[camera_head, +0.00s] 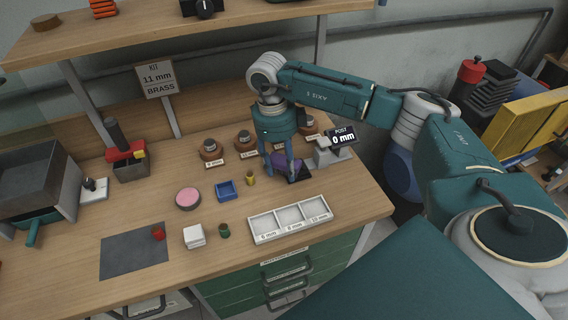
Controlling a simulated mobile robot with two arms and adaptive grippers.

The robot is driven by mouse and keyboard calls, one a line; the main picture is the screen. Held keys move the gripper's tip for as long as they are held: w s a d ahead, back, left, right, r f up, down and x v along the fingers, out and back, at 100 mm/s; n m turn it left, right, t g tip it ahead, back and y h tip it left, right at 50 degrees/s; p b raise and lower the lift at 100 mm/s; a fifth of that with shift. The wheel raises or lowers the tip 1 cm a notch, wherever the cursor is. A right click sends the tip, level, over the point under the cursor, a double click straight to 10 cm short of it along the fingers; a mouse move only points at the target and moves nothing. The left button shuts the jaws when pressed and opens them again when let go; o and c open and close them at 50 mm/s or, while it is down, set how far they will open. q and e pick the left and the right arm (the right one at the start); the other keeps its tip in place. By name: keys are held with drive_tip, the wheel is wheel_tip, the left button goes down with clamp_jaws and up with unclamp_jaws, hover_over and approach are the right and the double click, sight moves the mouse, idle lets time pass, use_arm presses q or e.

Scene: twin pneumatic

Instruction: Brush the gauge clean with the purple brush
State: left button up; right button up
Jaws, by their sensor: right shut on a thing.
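My right gripper (279,166) comes down over the right part of the workbench, its arm reaching in from the right. It is shut on the purple brush (301,160), which shows in part beside the fingers as purple with a dark area below it. The gauge (329,157) is a grey block with a black display (342,136) reading "POST 0 mm", just right of the brush. I cannot tell whether the brush touches the gauge. My left gripper is not in view.
A white three-compartment tray (290,220) lies in front of the gripper. A blue tray (227,190), a pink round pad (188,198) and small brass and green pieces stand to the left. Brown round holders (211,149) line the back. A grey mat (134,251) lies front left.

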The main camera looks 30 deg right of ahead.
drive_tip(key=shift+w+d+r+p, duration=0.1)
drive_tip(key=shift+r+p, duration=1.55)
drive_tip(key=shift+r, duration=1.3)
drive_tip(key=shift+r+p, duration=1)
drive_tip(key=shift+r, duration=0.55)
